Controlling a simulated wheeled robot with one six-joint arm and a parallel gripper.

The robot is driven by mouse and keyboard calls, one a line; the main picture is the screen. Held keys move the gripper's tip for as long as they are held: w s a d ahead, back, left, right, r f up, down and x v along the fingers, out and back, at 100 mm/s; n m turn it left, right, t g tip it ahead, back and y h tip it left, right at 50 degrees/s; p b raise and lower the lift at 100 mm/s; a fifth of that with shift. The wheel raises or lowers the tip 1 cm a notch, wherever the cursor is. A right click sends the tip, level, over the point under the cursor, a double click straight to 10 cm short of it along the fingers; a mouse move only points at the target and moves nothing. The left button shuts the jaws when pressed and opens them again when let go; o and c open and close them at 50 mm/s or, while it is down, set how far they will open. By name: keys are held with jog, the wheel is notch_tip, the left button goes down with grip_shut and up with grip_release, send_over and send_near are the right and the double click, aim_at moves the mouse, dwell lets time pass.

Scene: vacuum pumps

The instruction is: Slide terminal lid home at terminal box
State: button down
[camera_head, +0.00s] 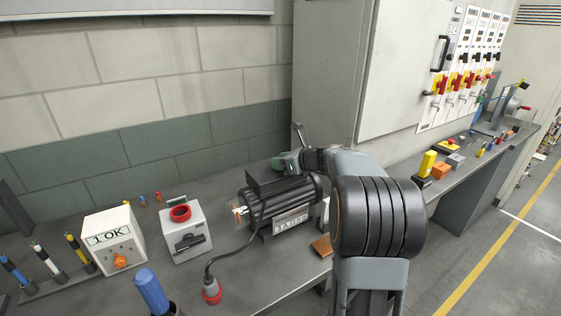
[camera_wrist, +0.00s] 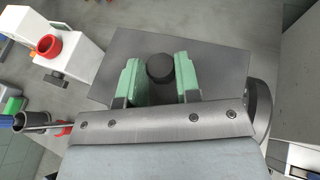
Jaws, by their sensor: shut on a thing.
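The motor (camera_head: 285,205) lies on the bench with its dark terminal box (camera_head: 266,186) on top. In the wrist view a flat dark grey terminal lid (camera_wrist: 222,68) with a round black knob (camera_wrist: 160,68) fills the middle. My gripper (camera_wrist: 160,76) has its green fingers on either side of the knob and is shut on it. In the head view my gripper (camera_head: 288,163) is at the back of the terminal box, partly hidden by my arm. I cannot tell how far the lid is seated, as its underside is hidden.
A grey box with a red ring (camera_head: 187,230) and a white tester box (camera_head: 115,240) stand left of the motor. A black cable with a red plug (camera_head: 211,291) runs from the motor. A tall grey cabinet (camera_head: 375,70) stands behind. A brown block (camera_head: 322,245) lies in front.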

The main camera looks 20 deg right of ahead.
jog(key=shift+f, duration=0.25)
dwell(0.6)
jog(key=c, duration=0.7)
grip_release()
jog(key=shift+c, duration=0.2)
jog(key=b+v, duration=0.1)
jog(key=v, duration=1.3)
jog(key=shift+b, duration=0.3)
jog(key=shift+f, duration=0.1)
